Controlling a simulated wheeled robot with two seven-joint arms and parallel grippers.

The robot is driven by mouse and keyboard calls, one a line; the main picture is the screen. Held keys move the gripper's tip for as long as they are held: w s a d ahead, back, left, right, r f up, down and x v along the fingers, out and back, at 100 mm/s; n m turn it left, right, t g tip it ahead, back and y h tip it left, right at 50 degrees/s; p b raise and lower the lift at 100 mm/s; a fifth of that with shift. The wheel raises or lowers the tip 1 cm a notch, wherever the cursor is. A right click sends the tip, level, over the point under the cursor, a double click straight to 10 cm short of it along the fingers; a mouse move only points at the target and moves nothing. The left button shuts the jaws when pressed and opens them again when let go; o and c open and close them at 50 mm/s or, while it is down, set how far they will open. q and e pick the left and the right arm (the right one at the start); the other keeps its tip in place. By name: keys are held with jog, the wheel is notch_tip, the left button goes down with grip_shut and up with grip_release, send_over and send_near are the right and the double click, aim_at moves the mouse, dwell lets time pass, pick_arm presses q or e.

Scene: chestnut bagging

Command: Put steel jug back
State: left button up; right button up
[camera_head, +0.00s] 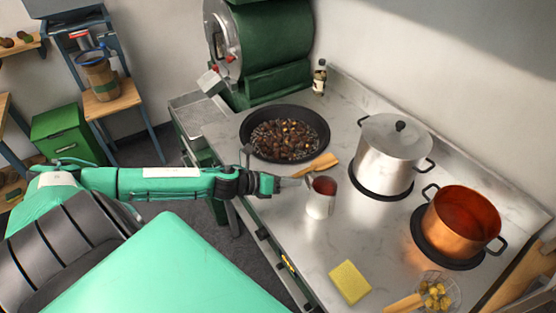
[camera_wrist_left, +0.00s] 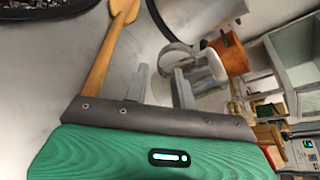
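The steel jug (camera_head: 319,205) stands upright on the stove top, in front of the large steel pot, with something reddish-brown showing at its mouth. My left gripper (camera_head: 291,183) is at the jug's left side, close to its upper part. In the left wrist view the two fingers (camera_wrist_left: 161,85) stand apart, with the jug (camera_wrist_left: 208,73) just beyond them, nearer the right finger. I cannot tell whether a finger touches the jug or its handle. My right gripper is in neither view.
A wooden spatula (camera_head: 322,161) lies behind the jug, by the pan of chestnuts (camera_head: 250,147). The lidded steel pot (camera_head: 385,158) and copper pot (camera_head: 460,222) stand to the right. A yellow sponge (camera_head: 349,282) and a wire skimmer (camera_head: 437,293) lie in front. The counter between jug and sponge is clear.

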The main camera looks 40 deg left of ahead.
pick_arm(q)
jog(key=shift+b+v, duration=0.35)
jog(key=shift+v, duration=1)
jog(key=shift+s+a+r, duration=0.15)
jog(key=shift+s+a, duration=0.05)
jog(key=shift+s, duration=0.2)
jog(key=shift+s, duration=0.1)
